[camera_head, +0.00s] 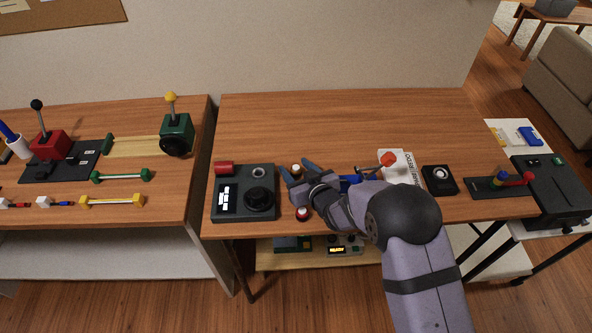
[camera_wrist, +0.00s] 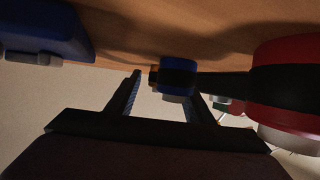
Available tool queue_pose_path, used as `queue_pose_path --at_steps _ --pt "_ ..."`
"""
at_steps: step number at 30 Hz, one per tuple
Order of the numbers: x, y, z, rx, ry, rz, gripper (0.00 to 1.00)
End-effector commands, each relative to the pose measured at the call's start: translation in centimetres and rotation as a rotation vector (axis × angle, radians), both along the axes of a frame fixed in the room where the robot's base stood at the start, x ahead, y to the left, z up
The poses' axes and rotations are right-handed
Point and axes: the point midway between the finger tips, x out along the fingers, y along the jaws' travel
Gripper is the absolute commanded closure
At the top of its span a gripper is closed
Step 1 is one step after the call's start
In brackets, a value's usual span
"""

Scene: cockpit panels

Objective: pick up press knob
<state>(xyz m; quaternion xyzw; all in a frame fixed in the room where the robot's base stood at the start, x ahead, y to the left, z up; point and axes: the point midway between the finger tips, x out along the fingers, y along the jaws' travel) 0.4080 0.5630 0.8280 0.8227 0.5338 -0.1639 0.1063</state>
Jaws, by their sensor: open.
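I cannot tell for certain which part is the press knob. A small white-topped knob (camera_head: 296,169) stands on the table between my gripper's spread fingers. My gripper (camera_head: 296,167) is open, low over the table, right of the dark control box (camera_head: 228,216). In the wrist view, my gripper (camera_wrist: 162,88) reaches toward a blue and black cylinder (camera_wrist: 178,76), which overlaps the right finger. A larger red and black round part (camera_wrist: 288,82) is at the right. Contact is not clear.
The table's back (camera_head: 350,120) is clear.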

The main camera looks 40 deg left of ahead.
Motion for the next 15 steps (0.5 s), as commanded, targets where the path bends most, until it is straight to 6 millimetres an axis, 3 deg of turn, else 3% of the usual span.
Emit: queue_pose_path --at_steps 6,12,15 --pt "0.01 0.04 -0.03 0.0 0.0 0.0 0.53" --pt "0.0 0.03 -0.02 0.0 0.0 0.0 0.97" --pt "0.02 0.04 0.02 0.001 0.0 0.0 0.97"
